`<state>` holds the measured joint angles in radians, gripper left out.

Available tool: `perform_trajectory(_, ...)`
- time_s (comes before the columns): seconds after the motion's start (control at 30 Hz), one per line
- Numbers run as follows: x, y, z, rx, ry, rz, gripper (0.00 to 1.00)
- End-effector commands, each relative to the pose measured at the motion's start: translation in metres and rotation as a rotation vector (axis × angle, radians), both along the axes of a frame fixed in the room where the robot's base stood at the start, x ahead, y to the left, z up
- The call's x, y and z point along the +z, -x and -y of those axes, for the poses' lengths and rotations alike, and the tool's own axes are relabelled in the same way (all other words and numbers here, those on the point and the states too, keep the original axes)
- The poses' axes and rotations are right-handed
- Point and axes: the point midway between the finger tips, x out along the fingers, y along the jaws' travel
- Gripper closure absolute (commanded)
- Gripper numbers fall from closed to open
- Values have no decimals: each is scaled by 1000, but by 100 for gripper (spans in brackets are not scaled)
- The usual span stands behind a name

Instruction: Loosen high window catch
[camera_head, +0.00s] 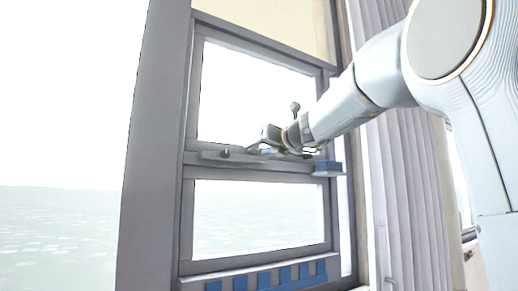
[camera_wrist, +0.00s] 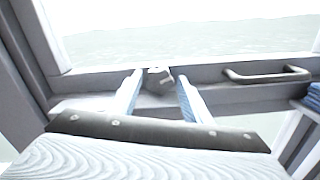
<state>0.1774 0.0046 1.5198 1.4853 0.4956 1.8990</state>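The window catch (camera_wrist: 158,80) is a small grey block on the window's middle rail. In the wrist view it sits between the tips of my gripper's (camera_wrist: 160,78) two pale-blue fingers. The fingers are spread, with a narrow gap visible on each side of the catch. In the head view my gripper (camera_head: 262,141) reaches in from the right, in front of the middle rail (camera_head: 205,156). A small dark knob (camera_head: 225,153) shows on the rail just left of the fingertips; it seems to be the catch.
A dark bar handle (camera_wrist: 268,76) is on the rail right of the catch. A blue stack (camera_head: 327,168) sits at the rail's right end. Several blue blocks (camera_head: 263,279) line the lower sill. A pleated curtain (camera_head: 400,190) hangs at right. A grey post (camera_head: 150,150) stands left.

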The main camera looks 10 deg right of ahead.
Motion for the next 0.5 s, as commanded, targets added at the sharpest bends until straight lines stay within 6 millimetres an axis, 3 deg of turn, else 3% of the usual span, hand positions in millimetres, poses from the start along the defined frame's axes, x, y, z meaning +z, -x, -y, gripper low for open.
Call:
perform_trajectory(0.03, 0, 0, 0, 0, 0, 0, 65)
perform_trajectory(0.2, 0, 0, 0, 0, 0, 0, 90)
perform_trajectory(0.5, -1, 0, 0, 0, 51, 17, 90)
